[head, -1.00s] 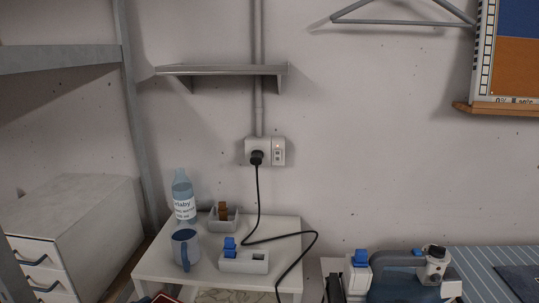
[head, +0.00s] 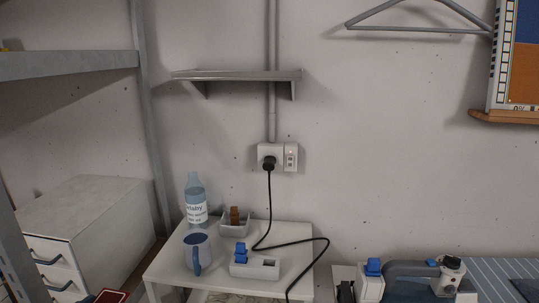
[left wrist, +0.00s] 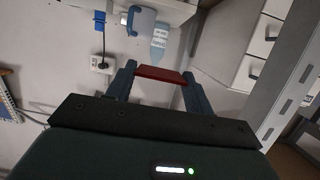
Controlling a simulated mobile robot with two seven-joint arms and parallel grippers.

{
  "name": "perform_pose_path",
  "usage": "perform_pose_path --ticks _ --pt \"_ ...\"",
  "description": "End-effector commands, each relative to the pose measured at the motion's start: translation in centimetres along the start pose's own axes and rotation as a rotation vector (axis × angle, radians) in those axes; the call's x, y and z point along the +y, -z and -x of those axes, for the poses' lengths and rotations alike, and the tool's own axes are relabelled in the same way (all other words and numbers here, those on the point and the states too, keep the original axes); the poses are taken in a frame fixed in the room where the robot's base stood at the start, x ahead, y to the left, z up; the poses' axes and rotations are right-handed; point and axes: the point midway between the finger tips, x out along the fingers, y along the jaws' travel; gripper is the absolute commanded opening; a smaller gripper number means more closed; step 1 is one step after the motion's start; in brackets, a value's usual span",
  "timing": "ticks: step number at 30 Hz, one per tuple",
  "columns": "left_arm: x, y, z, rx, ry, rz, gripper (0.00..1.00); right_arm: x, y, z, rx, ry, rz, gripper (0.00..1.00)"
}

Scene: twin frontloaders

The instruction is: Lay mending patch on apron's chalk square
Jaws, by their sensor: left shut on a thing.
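My left gripper (left wrist: 160,84) has its two fingers on either side of a flat dark red piece, which I take for the mending patch (left wrist: 160,73). The patch also shows at the bottom edge of the head view (head: 108,296), left of the small white table and partly cut off. A blue striped cloth (head: 490,266), perhaps the apron, lies at the lower right, with a darker blue piece (head: 527,287) on it. I cannot make out a chalk square. My right gripper is out of view.
The white table (head: 165,270) holds a bottle (head: 196,203), a mug (head: 197,252), a small tray (head: 235,227) and a white block with a blue clip (head: 255,267). A black cable hangs across it. A drawer cabinet (head: 90,220) is left.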

Motion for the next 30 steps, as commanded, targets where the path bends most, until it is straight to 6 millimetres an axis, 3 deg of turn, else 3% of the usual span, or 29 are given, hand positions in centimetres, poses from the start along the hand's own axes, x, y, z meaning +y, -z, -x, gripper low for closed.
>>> perform_pose_path --ticks 30 --pt "-1.6 -0.9 0.7 0.003 0.092 0.034 0.31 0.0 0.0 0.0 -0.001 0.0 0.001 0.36"
